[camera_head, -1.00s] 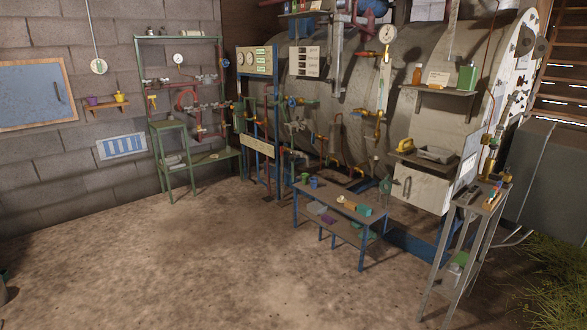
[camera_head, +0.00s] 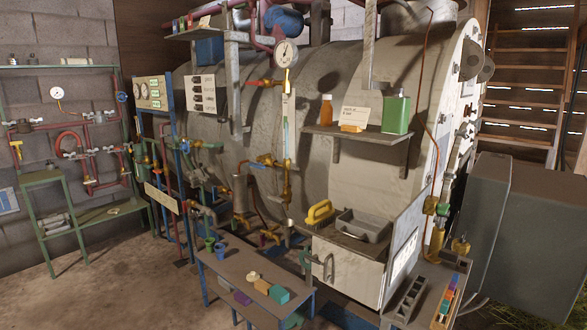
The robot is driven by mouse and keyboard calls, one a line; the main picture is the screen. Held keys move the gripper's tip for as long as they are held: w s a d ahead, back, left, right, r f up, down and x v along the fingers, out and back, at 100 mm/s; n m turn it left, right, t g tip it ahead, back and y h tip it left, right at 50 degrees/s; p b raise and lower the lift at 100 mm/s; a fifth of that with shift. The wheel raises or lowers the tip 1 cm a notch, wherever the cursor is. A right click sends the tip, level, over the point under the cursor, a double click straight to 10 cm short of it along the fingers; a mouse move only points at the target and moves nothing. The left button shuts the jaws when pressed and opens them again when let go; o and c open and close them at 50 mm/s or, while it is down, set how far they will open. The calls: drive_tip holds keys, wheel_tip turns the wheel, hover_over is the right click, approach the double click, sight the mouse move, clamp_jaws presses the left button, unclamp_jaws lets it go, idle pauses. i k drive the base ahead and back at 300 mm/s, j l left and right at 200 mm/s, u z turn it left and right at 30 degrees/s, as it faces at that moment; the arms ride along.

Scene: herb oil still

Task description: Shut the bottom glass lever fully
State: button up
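A narrow upright sight glass (camera_head: 287,128) stands on the front of the big grey tank, below a round white gauge (camera_head: 285,53). A valve with a red-orange lever (camera_head: 262,82) is at its top end. At its lower end is a brass valve (camera_head: 287,172) with a small lever (camera_head: 262,162) that looks blue and orange and points left, roughly level. It is too small to tell how far the lever is turned. My gripper is not in view, and nothing of my arm covers the glass or its levers.
A low table (camera_head: 238,262) with cups and small blocks stands in front of the tank. A white cabinet (camera_head: 345,270) with a handle, a yellow brush (camera_head: 319,212) and a grey tray (camera_head: 362,226) juts out to the right. A shelf (camera_head: 355,133) holds bottles. Bare floor lies at left.

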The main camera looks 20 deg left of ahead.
sight(259, 165)
drive_tip(key=i+l+u, duration=0.2)
drive_tip(key=i+u, duration=0.2)
drive_tip(key=i, duration=0.2)
drive_tip(key=i+l+u, duration=0.4)
drive_tip(key=i, duration=0.15)
drive_tip(key=i+l+u, duration=0.4)
drive_tip(key=i+j+z, duration=0.15)
drive_tip(key=i+j, duration=0.85)
drive_tip(key=i, duration=0.1)
